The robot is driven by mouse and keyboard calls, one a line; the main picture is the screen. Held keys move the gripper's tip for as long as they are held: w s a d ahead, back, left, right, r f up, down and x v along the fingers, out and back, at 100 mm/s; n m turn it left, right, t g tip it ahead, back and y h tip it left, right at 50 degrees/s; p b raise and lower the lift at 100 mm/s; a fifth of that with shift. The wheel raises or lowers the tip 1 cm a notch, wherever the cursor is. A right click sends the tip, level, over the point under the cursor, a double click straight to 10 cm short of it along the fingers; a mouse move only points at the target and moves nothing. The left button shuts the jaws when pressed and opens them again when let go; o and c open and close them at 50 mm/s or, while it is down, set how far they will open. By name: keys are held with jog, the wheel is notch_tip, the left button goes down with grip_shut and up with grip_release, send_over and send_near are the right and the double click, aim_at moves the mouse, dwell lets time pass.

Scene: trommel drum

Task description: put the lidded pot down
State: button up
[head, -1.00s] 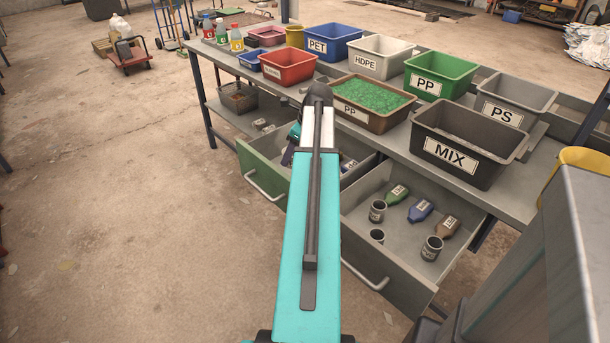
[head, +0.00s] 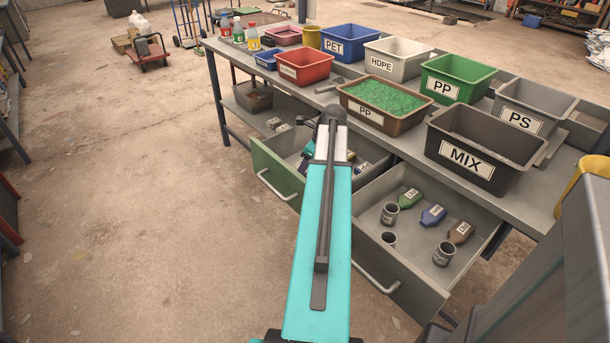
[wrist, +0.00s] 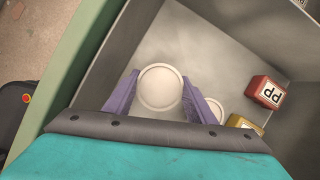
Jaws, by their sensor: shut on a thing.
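The lidded pot shows in the wrist view as a round, pale cream lid (wrist: 160,88), seen from above. My gripper (wrist: 160,98) is shut on it, with one purple finger on each side. The pot is over or in the open green-fronted drawer (head: 277,173); its body is hidden under the lid, so I cannot tell whether it touches the drawer floor. In the head view my arm hides the pot and most of the gripper.
A second pale round pot (wrist: 216,108) sits close by the right finger, partly hidden. A red block marked PP (wrist: 267,91) and a yellow block (wrist: 243,123) lie right of it. Drawer floor above the pot is bare. A grey drawer (head: 405,262) stands open alongside.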

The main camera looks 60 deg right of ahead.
aim_at(305, 174)
jog(key=shift+f, duration=1.6)
jog(key=shift+f, duration=0.1)
jog(key=o, duration=1)
jog(key=v, duration=1.2)
jog(key=shift+p, duration=0.3)
